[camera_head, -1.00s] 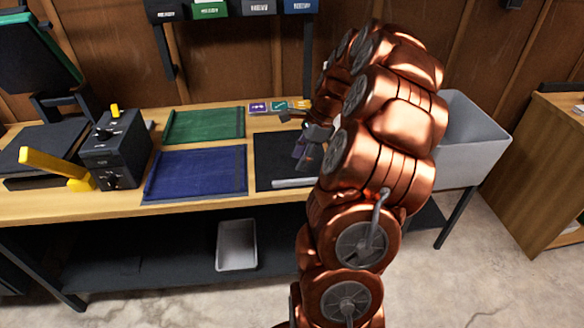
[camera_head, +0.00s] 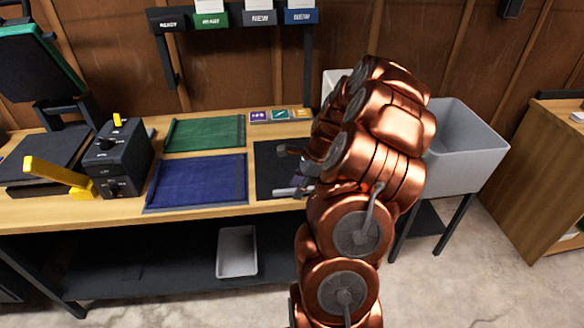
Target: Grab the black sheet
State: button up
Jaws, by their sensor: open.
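The black sheet (camera_head: 268,174) lies flat on the wooden table, to the right of the blue sheet. My copper arm covers its right part. My gripper (camera_head: 284,171) is open over the black sheet, with one finger towards the back and the other towards the front edge near a light grey strip. I cannot tell whether the fingers touch the sheet. Nothing shows held between them.
A blue sheet (camera_head: 197,181) and a green sheet (camera_head: 205,134) lie to the left. A black control box (camera_head: 119,160) and a press with a yellow handle (camera_head: 52,172) stand further left. A grey sink (camera_head: 462,148) is at right. A pale tray (camera_head: 237,252) is below.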

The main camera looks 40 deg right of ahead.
grip_shut()
dwell(0.3)
jog(key=shift+r, duration=0.1)
